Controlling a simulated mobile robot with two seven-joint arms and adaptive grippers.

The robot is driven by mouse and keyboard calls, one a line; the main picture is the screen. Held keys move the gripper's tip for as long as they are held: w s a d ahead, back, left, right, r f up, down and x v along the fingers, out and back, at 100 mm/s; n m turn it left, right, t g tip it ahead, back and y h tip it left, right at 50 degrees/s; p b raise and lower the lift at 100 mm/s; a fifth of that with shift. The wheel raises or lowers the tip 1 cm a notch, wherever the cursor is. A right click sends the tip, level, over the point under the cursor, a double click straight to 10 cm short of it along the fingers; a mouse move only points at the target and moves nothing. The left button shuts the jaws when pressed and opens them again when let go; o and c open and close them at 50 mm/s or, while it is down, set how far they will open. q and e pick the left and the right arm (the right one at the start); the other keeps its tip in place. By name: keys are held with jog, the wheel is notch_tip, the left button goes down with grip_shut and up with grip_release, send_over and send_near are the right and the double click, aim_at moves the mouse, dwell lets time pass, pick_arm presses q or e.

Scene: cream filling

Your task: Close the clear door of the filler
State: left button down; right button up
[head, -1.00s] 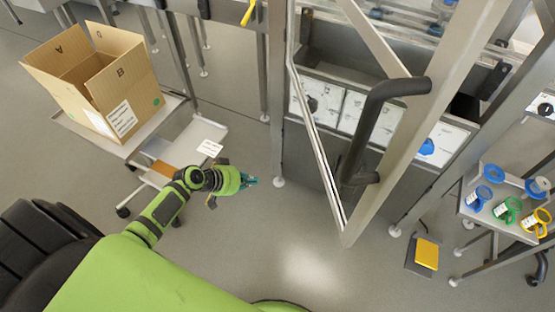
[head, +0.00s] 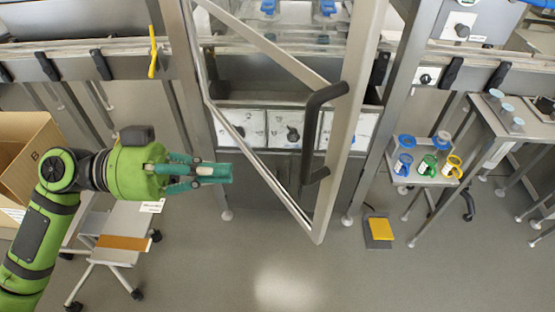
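The clear door (head: 337,140) of the filler stands open, its metal frame jutting out toward me. Its lower corner hangs over the floor. A black bar handle (head: 309,135) is on the door near its thick edge. My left gripper (head: 230,172) points right, at the left of the door and apart from the handle. Its teal fingers look closed together with nothing between them. It overlaps the filler's left post area in the picture; its exact depth from the door is hard to tell. My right gripper is out of view.
A cardboard box (head: 30,165) and a cart (head: 118,222) are at the left, behind my arm. A grey pedal with a yellow top (head: 380,229) lies on the floor right of the door. Floor before the door is clear.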

aim_at(303, 173)
pick_arm(q)
jog(key=d+p, duration=0.1)
jog(key=d, duration=0.1)
jog(key=d+p, duration=0.1)
jog(key=d, duration=0.2)
jog(key=d+p, duration=0.2)
jog(key=shift+w+d+r, duration=0.15)
jog(key=shift+d+r, duration=0.1)
jog(key=shift+d, duration=0.1)
jog(key=shift+d+f+p, duration=0.25)
jog(key=shift+d+p, duration=0.05)
jog(key=shift+d, duration=0.3)
